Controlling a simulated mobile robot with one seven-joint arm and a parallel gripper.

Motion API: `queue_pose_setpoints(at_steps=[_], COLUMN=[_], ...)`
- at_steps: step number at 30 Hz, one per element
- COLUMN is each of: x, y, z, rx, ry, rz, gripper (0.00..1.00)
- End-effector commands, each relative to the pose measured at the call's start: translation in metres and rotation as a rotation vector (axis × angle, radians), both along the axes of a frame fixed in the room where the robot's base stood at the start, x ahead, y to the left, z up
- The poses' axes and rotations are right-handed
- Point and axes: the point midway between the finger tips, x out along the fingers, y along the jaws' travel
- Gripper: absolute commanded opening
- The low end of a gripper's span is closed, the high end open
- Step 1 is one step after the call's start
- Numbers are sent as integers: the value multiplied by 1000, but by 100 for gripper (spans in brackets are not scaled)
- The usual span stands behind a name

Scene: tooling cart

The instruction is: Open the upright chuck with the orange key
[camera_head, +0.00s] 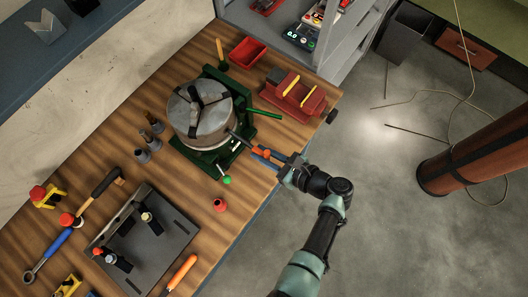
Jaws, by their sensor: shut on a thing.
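The upright chuck (198,117) is a grey metal cylinder on a green base (214,155), with dark jaws on its top face, near the middle of the workbench. My gripper (262,154) reaches in from the right over the bench edge and is shut on the orange key (259,151). The key's dark shaft points left and up to the lower right side of the chuck. Its tip meets the chuck's side in the picture; I cannot tell whether it sits in a socket. My fingers partly hide the key's handle.
A green bar (264,113) sticks out right of the chuck, near a red vise (296,92). A red tray (248,52) lies behind. Small grey posts (147,140) stand left. A red knob-like piece (219,204) and dark plate (160,245) lie in front.

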Motion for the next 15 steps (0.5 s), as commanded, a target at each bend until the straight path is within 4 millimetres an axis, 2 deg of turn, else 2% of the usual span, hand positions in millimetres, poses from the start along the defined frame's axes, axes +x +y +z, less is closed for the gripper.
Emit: queue_pose_setpoints(at_steps=[15], x=[4], y=[6], z=[1], rx=[0], ry=[-2], rz=[2], gripper=[0])
